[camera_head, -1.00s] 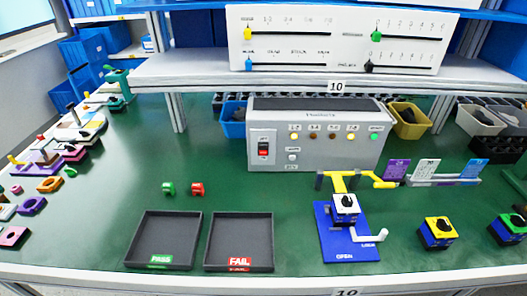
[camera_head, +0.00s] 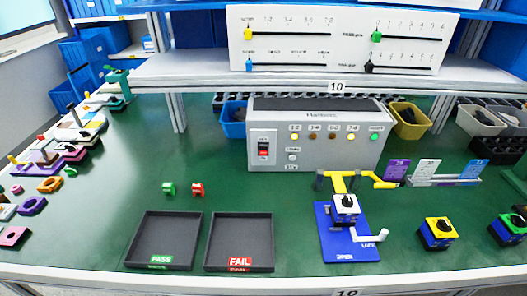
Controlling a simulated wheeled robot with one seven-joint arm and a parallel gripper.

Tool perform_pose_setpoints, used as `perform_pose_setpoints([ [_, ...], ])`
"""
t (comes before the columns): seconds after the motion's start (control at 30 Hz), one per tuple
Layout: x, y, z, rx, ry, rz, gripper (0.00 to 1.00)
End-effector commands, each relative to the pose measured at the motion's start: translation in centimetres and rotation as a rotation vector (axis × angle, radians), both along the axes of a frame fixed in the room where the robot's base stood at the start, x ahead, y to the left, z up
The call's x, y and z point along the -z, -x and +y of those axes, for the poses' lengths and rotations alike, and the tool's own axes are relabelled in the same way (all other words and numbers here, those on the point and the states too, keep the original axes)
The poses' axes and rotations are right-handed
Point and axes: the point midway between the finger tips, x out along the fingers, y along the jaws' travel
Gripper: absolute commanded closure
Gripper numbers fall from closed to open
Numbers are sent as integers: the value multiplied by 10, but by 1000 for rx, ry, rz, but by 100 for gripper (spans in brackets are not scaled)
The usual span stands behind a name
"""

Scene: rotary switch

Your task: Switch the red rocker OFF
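The red rocker (camera_head: 263,150) sits in a pale plate (camera_head: 262,136) on the left of the front face of a grey box (camera_head: 340,160). Its upper part looks dark and red shows below. The lettering around it is too small to read, so I cannot tell its setting. A row of small round lights (camera_head: 333,137) runs to its right, with a small round button (camera_head: 292,157) below them. Nothing covers the rocker. My gripper is not in view.
Two dark trays marked PASS (camera_head: 136,241) and FAIL (camera_head: 213,245) lie in front. A small green part (camera_head: 168,188) and a red part (camera_head: 197,189) lie behind them. A blue fixture (camera_head: 334,242) with a yellow clamp stands to the right. A shelf (camera_head: 220,76) overhangs the box.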

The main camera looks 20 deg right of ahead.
Motion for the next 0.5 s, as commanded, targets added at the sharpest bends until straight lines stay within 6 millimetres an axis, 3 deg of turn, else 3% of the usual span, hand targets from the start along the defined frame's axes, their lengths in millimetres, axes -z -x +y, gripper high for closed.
perform_pose_setpoints([
  [0.17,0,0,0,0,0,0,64],
  [0.37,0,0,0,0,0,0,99],
  [0.5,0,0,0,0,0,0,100],
])
